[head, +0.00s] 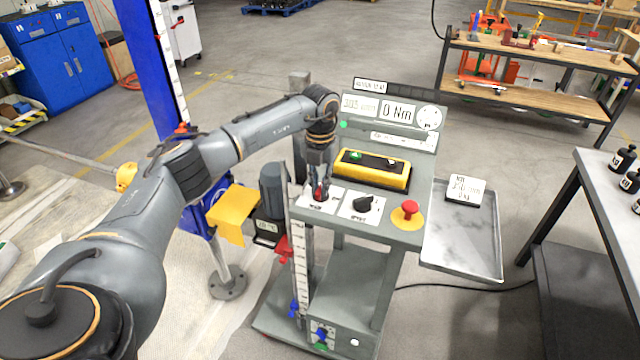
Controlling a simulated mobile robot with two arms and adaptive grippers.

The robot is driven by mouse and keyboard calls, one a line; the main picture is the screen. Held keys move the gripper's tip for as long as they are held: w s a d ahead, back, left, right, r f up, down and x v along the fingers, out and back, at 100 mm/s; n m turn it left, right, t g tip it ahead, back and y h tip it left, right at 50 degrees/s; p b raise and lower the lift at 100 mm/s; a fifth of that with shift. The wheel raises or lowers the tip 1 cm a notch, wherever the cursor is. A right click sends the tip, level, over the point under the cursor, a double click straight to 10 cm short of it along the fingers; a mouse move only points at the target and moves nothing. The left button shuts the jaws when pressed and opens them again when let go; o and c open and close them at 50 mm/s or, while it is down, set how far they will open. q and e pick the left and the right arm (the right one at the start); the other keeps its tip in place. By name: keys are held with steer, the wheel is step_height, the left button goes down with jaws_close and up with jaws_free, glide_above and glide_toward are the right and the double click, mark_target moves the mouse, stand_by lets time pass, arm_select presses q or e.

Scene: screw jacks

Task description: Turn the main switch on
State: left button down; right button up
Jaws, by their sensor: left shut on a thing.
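The grey control console (395,235) stands in the middle of the head view. My left gripper (320,190) points down over the white switch plate (309,201) at the console's left front. It is shut on a small reddish switch there, which I take to be the main switch. The fingers hide most of that switch, so I cannot tell its position. A second white plate with a black knob (363,204) sits just to the right. My right gripper is not in view.
A red mushroom button (409,209) stands on the console's right front corner. Behind the knobs is a yellow box (372,171) with a green light. Upright displays (390,110) read about 303 and 0 Nm. A metal tray (462,245) juts out right.

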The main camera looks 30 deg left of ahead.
mark_target(320, 188)
arm_select(q)
steer(key=shift+r, duration=0.1)
steer(key=c, duration=1.4)
jaws_free()
steer(key=shift+o, duration=0.2)
step_height(320, 188, up, 12)
